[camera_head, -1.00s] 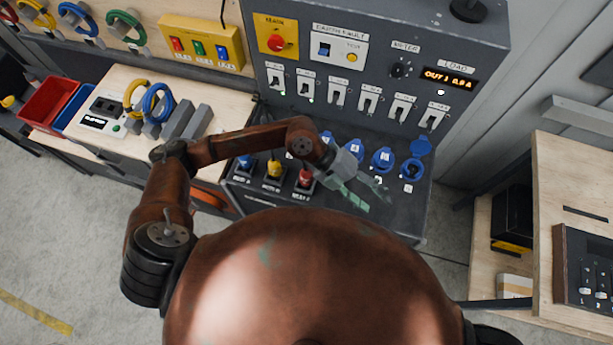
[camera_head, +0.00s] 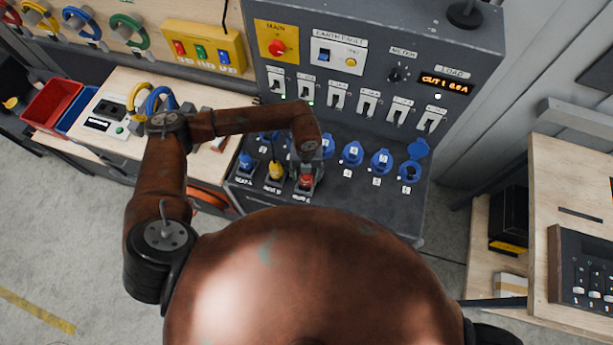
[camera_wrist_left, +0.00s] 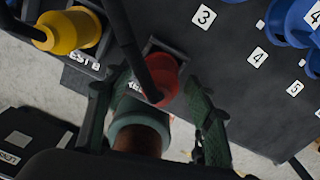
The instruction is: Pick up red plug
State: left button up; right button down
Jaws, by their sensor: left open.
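The red plug (camera_head: 305,182) sits in a holder at the right end of a row of plugs on the dark panel's sloping front. In the left wrist view the red plug (camera_wrist_left: 163,78) lies between the two green fingers of my left gripper (camera_wrist_left: 150,100). The fingers are spread, with one on each side of the plug, and the gripper is open. A dark cable rises from the plug. In the head view my left wrist hangs just above the plug, and the fingers are mostly hidden. My right gripper is not in view.
A yellow plug (camera_head: 275,171) and a blue plug (camera_head: 246,161) stand in holders left of the red one. Several blue sockets (camera_head: 381,160) lie to the right. Switches (camera_head: 337,97) line the upright panel behind. The floor in front is open.

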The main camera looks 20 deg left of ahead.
pick_arm(q)
jog(key=shift+f, duration=0.8)
jog(key=shift+c, duration=0.4)
jog(key=c, duration=1.3)
